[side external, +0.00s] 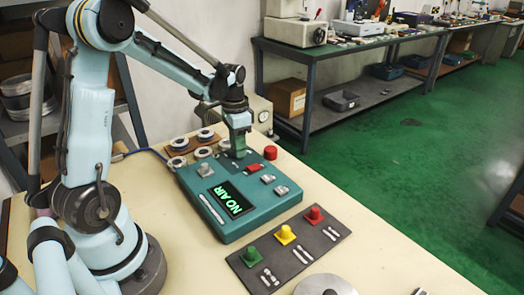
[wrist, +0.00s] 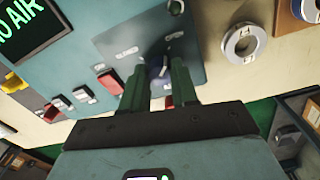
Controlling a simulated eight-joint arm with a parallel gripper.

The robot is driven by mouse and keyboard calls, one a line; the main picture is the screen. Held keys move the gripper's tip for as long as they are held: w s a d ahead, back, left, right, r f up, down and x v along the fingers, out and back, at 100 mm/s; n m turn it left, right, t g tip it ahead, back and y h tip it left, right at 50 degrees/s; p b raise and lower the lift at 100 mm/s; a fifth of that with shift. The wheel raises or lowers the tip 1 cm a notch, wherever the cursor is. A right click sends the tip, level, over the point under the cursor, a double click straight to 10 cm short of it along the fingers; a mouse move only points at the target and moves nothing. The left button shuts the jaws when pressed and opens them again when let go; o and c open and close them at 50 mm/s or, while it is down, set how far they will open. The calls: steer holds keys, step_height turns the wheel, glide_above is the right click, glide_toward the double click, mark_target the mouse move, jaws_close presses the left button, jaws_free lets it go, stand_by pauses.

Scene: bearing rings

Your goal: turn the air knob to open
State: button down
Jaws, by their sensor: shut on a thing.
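The teal control box (side external: 262,216) stands on the bench, and its lit green screen (side external: 230,200) reads "NO AIR". The screen also shows at the top left of the wrist view (wrist: 28,28). The air knob (wrist: 157,67) is small and blue, on a dark grey plate (wrist: 125,45) with labels too small to read. My gripper (side external: 238,153) points down over the far part of the box. In the wrist view my gripper (wrist: 158,75) has its two green fingers on either side of the knob, shut on it. The knob is hidden by the fingers in the side view.
Red switches (side external: 254,167) and grey switches (side external: 281,190) sit on the box near my gripper. A red button (side external: 270,152) stands just beyond. Bearing rings (side external: 178,163) lie behind the box. A dark board (side external: 287,250) with green, yellow and red pegs lies in front.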

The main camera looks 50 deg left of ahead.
stand_by(0.3)
steer(key=c, duration=0.9)
jaws_free()
steer(key=shift+o, duration=0.2)
steer(key=shift+r, duration=0.15)
step_height(320, 180, up, 12)
steer(key=shift+a, duration=0.2)
steer(key=s+d+f+n+t, duration=0.1)
steer(key=s+d+t, duration=0.2)
steer(key=d, duration=0.5)
steer(key=s+d+f+n+t, duration=0.1)
steer(key=s+d+t, duration=0.3)
steer(key=d, duration=0.4)
steer(key=shift+s+d+f, duration=0.15)
steer(key=shift+s+f, duration=0.1)
steer(key=shift+f, duration=0.4)
